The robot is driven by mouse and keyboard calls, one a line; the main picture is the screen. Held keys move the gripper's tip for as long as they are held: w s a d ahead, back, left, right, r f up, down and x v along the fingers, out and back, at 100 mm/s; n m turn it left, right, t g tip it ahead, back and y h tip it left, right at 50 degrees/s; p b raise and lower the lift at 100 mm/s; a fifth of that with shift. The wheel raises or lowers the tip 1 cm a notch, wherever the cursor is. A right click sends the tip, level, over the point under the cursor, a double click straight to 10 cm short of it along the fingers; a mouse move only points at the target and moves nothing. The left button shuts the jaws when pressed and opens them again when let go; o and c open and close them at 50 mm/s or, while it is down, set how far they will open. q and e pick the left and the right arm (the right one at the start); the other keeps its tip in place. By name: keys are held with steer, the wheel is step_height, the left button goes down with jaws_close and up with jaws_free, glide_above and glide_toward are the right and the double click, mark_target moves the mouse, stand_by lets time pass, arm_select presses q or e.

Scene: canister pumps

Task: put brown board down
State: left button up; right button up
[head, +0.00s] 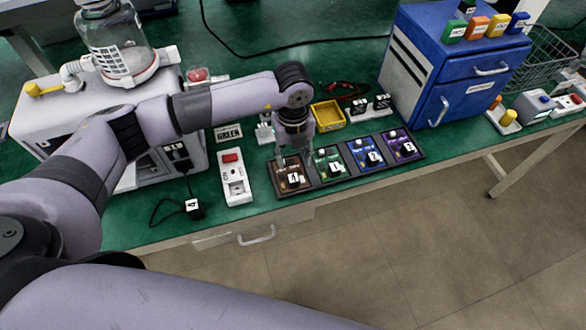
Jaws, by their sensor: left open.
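The brown board (287,186), with a black knob and a white label reading 4, sits in the leftmost slot of a dark tray (420,157). It looks flat in the slot. My left gripper (293,160) points down at the back edge of the brown board, with its fingers open. Whether the fingertips touch the board cannot be told. A green board (331,168), a blue board (367,156) and a purple board (402,147) fill the other slots to the right. My right gripper is not in view.
A white power strip (235,185) with a red switch lies left of the tray. A yellow bin (328,115) stands behind it. A blue drawer cabinet (440,75) stands at the back right. A white pump machine (95,110) with a glass jar is at the left.

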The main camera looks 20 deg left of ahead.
arm_select(q)
steer(key=shift+r, duration=1.25)
stand_by(4.8)
